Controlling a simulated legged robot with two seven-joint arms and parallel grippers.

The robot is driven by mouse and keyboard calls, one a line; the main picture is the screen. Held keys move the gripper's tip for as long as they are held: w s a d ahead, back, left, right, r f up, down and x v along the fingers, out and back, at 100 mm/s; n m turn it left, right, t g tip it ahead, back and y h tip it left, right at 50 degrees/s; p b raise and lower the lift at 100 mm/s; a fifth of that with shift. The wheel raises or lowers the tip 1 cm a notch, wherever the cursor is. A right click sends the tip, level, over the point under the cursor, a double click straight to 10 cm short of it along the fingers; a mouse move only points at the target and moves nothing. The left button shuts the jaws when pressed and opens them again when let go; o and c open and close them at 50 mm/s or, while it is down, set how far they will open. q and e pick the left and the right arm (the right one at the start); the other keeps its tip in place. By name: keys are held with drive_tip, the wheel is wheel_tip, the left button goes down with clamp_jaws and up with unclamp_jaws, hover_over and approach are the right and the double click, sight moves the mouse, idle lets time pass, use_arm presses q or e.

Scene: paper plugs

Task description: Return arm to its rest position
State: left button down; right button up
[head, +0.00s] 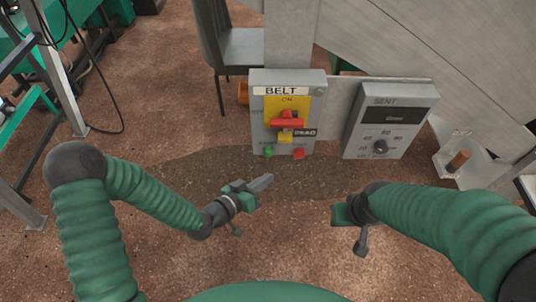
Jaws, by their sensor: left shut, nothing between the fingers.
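My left gripper (262,185) is at the middle of the head view, shut and empty, pointing right and a little up. It is over the brown floor, below the belt control box, and appears apart from it. My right gripper (342,214) is at the right of centre, its arm coming in from the right. Its fingers are mostly hidden or too small to tell open from shut. Nothing is seen in either gripper.
The grey BELT box (258,140) has a red switch handle (287,121) on a yellow plate. A grey SENT dial box (405,100) stands right of it. A clear holder (448,165) is at far right. A grey chair (240,45) and green frames (75,15) stand behind.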

idle(0.7)
use_arm(q)
drive_tip(key=s+a+f+g+y, duration=0.1)
drive_tip(key=s+a+g+y, duration=0.1)
drive_tip(key=a+y, duration=0.35)
drive_tip(key=s+a+f+g+y, duration=0.1)
drive_tip(key=s+a+g+y, duration=0.15)
drive_tip(key=a, duration=0.55)
drive_tip(key=s+a+r+n+g+y, duration=0.1)
drive_tip(key=s+a+r, duration=0.1)
drive_tip(key=s, duration=0.3)
drive_tip(key=s+a+r+n+g+y, duration=0.1)
drive_tip(key=s+a+r+n+g, duration=0.1)
drive_tip(key=s+a+r, duration=0.1)
drive_tip(key=shift+s+a+r, duration=0.25)
drive_tip(key=shift+s+r, duration=0.6)
drive_tip(key=shift+s, duration=0.3)
drive_tip(key=shift+d+g, duration=0.1)
drive_tip(key=shift+g, duration=0.15)
